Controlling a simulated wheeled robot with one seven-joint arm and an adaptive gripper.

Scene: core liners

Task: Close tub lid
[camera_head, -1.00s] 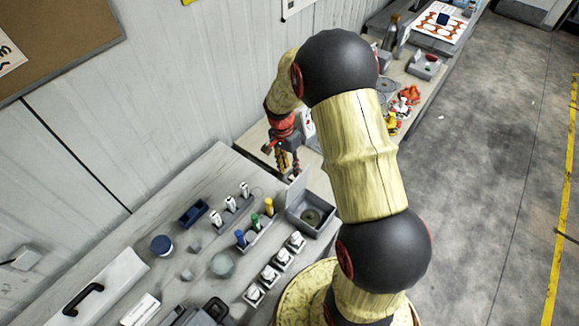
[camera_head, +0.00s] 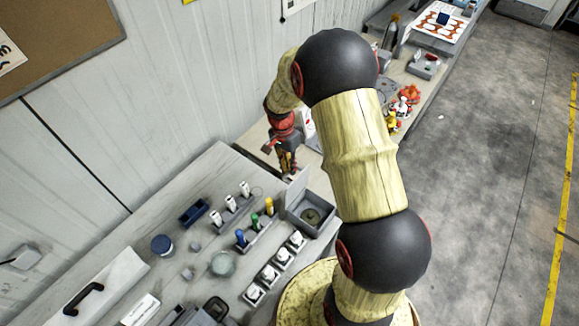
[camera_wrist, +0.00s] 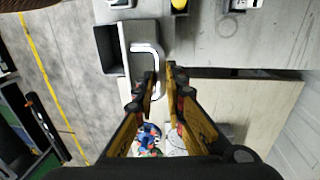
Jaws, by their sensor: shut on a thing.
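The grey tub (camera_head: 318,228) stands at the right end of the near bench, with a round shape inside. Its lid (camera_head: 296,188) stands up, open, along the tub's far left edge. My gripper (camera_head: 288,170) points down at the top of the lid. In the wrist view my gripper (camera_wrist: 161,72) has its two fingers close together, shut on the lid (camera_wrist: 148,50), whose pale edge lies at the fingertips. The dark inside of the tub (camera_wrist: 109,48) shows to the left of the fingers. The exact contact is small and partly hidden.
Racks with white, blue, green and yellow-capped tubes (camera_head: 255,228) stand left of the tub. Several white-topped blocks (camera_head: 269,275) line the front. A blue-lidded jar (camera_head: 161,245) stands further left. A wall rises behind. My arm covers part of the far bench.

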